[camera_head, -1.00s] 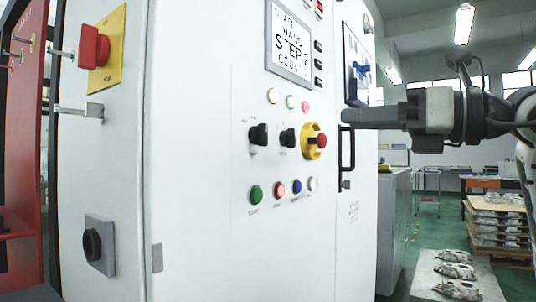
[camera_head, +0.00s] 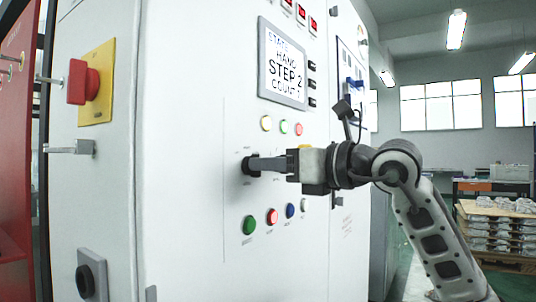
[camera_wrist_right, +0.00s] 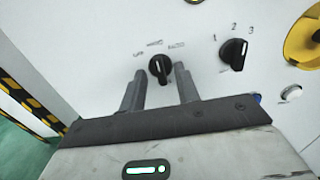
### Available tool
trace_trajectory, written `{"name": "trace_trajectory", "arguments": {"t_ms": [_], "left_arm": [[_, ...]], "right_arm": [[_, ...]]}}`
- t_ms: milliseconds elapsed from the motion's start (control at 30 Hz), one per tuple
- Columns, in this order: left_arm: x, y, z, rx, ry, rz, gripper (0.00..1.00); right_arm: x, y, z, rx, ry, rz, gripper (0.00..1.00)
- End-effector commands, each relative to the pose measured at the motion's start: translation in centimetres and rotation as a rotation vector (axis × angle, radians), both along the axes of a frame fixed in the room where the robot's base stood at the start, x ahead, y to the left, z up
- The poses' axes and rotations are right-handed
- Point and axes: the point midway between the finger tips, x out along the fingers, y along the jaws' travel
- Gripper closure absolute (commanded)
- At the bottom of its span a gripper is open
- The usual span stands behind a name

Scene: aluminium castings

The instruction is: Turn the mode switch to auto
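The mode switch is a black rotary knob (camera_head: 247,166) on the white cabinet front, left of the other controls. In the right wrist view the knob (camera_wrist_right: 159,68) has small labels around it, and its white mark points roughly up toward the middle label. My right gripper (camera_head: 262,164) reaches in from the right at the knob. In the wrist view its two fingers (camera_wrist_right: 159,72) stand apart, one on each side of the knob, with a gap visible on both sides. The display (camera_head: 283,66) reads HAND and STEP 2. My left gripper is not in view.
A second black knob (camera_wrist_right: 233,52) marked 1, 2, 3 and a yellow emergency-stop collar (camera_wrist_right: 302,42) sit right of the switch. Round buttons (camera_head: 272,216) line up below. A red handle (camera_head: 84,82) on a yellow plate juts from the cabinet's left side.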

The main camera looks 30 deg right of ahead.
Motion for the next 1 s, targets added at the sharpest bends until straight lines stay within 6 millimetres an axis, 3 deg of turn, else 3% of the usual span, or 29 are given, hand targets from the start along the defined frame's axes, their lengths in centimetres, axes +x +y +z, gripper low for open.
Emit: {"name": "trace_trajectory", "arguments": {"t_ms": [400, 533, 1000], "left_arm": [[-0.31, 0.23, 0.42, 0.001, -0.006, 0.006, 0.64], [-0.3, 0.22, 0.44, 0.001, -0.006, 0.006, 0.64], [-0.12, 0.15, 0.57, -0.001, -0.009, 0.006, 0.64]], "right_arm": [[0.88, 0.38, -0.01, 0.0, 0.0, 0.0, 0.68], [0.86, 0.37, -0.02, 0.0, 0.0, 0.0, 1.0], [0.88, 0.34, -0.02, 0.062, 0.027, 0.0, 1.0]]}}
